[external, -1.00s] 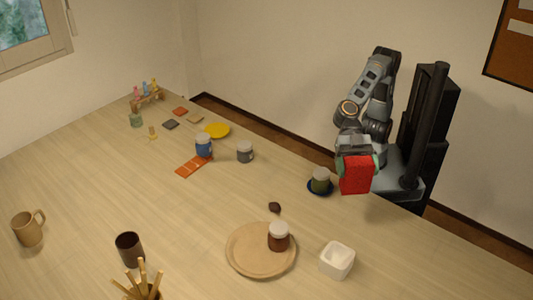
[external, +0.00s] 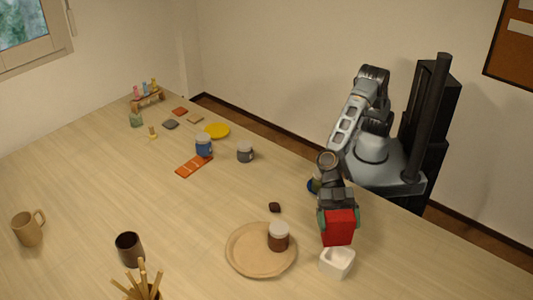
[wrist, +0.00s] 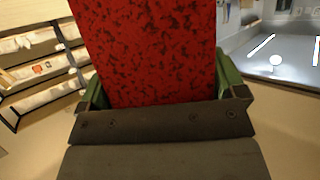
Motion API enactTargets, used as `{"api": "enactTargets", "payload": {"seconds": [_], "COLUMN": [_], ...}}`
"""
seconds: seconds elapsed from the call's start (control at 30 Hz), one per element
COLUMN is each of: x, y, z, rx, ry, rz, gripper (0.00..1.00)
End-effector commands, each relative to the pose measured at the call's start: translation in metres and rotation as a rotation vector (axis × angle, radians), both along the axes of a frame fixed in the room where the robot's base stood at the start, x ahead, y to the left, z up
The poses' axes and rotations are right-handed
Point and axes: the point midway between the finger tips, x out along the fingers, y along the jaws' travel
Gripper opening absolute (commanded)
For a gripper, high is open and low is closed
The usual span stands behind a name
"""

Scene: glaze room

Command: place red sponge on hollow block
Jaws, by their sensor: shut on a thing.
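The red sponge (external: 338,227) is held in my gripper (external: 338,221), between its green-edged fingers, in the external view. In the wrist view the sponge (wrist: 150,50) fills the upper middle, speckled dark, with a green finger on each side. The white hollow block (external: 337,263) stands on the table just below the sponge in the external view, its opening facing up. The sponge's lower edge comes close to the block's back rim there; I cannot tell whether they touch. The block does not show in the wrist view.
A round tan board (external: 240,262) bearing a brown jar (external: 278,238) lies left of the block. A small dark lump (external: 274,207) lies behind the board. A jar on a blue saucer (external: 312,186) is partly hidden by my arm. The table right of the block is clear.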

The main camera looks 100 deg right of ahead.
Motion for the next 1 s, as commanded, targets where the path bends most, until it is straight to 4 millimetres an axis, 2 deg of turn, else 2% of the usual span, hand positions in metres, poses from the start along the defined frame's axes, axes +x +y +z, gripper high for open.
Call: {"api": "enactTargets", "payload": {"seconds": [0.1, 0.6, 0.63, 0.7, 1.0], "x": [0.0000, 0.0000, 0.0000, 0.0000, 0.0000], "y": [-0.0002, -0.0004, -0.0004, -0.0004, -0.0004], "z": [-0.0081, -0.0125, -0.0114, -0.0108, -0.0086], "rx": [0.000, 0.001, 0.000, 0.000, 0.000], "ry": [0.000, -0.001, -0.001, -0.001, 0.000], "rz": [0.000, -0.001, -0.001, -0.001, -0.001], "gripper": [0.67, 0.67, 0.92, 0.98, 1.00]}}
